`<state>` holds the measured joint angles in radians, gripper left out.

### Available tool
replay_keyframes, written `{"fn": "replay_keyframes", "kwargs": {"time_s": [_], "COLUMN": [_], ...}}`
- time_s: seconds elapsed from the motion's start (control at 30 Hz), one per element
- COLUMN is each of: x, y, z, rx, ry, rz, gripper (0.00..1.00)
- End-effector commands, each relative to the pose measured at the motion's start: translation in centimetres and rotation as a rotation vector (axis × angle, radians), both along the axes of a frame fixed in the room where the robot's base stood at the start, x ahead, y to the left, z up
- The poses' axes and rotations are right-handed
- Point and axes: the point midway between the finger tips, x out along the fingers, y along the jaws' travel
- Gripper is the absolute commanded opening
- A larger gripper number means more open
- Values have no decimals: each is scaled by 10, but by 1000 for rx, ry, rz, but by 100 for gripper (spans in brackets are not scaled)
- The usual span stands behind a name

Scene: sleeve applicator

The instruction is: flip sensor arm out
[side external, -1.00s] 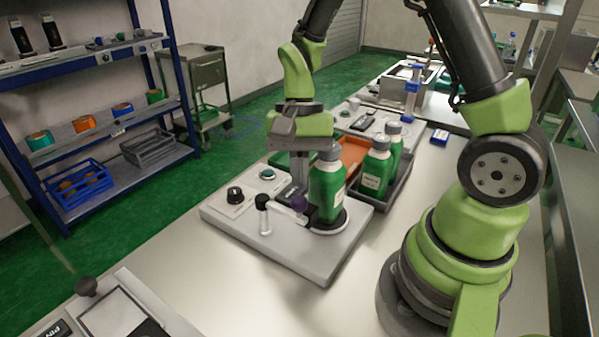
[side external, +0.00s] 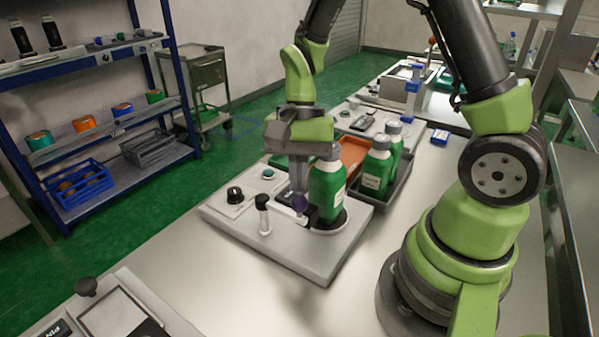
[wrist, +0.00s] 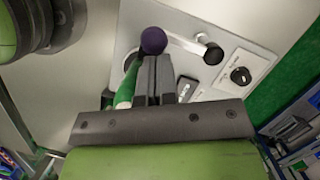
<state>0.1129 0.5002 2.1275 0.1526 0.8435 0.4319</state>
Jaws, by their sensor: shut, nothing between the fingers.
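The sleeve applicator (side external: 290,256) is a light grey base plate on the bench. A green bottle (side external: 326,190) with a grey cap stands upright on its round seat. The sensor arm ends in a purple knob (side external: 299,203), close beside the bottle's front left; the knob also shows in the wrist view (wrist: 153,40). A black-topped post (side external: 262,202) stands left of the knob. My gripper (side external: 298,190) points down, shut and empty, just behind the purple knob and left of the bottle. In the wrist view its fingertips (wrist: 155,62) are right at the knob; I cannot tell if they touch.
A dark tray (side external: 398,190) with more green bottles (side external: 376,167) stands behind right. The bench in front of the base is clear.

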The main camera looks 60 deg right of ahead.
Motion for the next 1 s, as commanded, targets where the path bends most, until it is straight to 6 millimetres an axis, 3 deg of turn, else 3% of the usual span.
{"fn": "replay_keyframes", "kwargs": {"time_s": [0.57, 1.0], "x": [-2, -4], "y": [8, 29], "z": [0, 0], "rx": [0, 1], "ry": [-1, 1], "rz": [-130, -459], "gripper": [0, 0]}}
